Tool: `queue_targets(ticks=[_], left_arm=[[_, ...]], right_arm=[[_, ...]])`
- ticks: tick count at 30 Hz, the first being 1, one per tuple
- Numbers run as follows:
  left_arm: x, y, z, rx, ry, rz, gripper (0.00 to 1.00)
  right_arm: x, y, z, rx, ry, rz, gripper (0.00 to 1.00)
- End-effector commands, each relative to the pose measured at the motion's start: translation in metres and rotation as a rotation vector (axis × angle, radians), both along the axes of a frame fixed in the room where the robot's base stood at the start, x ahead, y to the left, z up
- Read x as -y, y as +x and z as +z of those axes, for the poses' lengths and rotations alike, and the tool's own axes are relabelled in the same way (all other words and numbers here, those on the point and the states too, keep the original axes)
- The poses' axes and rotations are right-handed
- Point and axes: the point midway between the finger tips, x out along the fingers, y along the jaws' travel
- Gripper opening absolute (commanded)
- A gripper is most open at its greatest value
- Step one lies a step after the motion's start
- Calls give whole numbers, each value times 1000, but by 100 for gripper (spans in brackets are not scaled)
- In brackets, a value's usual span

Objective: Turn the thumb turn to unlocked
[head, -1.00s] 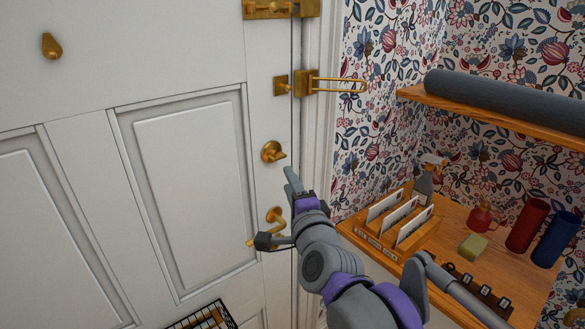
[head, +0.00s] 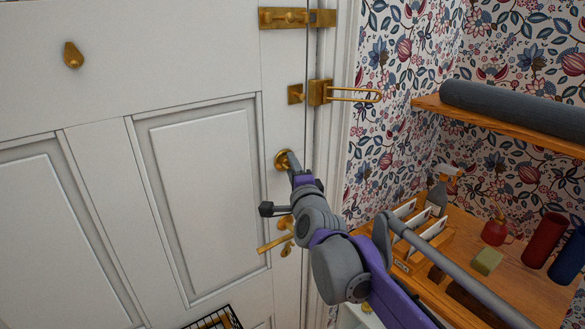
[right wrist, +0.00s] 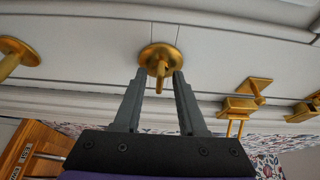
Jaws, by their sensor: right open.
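The brass thumb turn (head: 281,159) is on the right edge of the white panelled door (head: 195,190). My right gripper (head: 293,164) is at it in the head view and partly hides it. In the right wrist view the thumb turn (right wrist: 158,54) shows its round plate and a narrow tab pointing towards the camera. The open fingers of my right gripper (right wrist: 159,78) stand on either side of the tab, with gaps visible, so they do not look closed on it. I cannot tell whether the turn is locked. My left gripper is not in view.
A brass lever handle (head: 272,243) is below the thumb turn. A brass swing-bar latch (head: 320,93) and a bolt (head: 290,18) are above it. To the right, a wooden shelf (head: 520,275) holds a letter rack, bottles and rolls near my arm.

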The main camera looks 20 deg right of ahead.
Motion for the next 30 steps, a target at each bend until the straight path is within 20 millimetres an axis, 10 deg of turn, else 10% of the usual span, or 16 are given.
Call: queue_targets(ticks=[4, 11, 30], left_arm=[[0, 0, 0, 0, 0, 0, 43], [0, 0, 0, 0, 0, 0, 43], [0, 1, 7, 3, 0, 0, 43]], right_arm=[[0, 0, 0, 0, 0, 0, 39], [0, 0, 0, 0, 0, 0, 0], [0, 0, 0, 29, -79, 0, 0]])
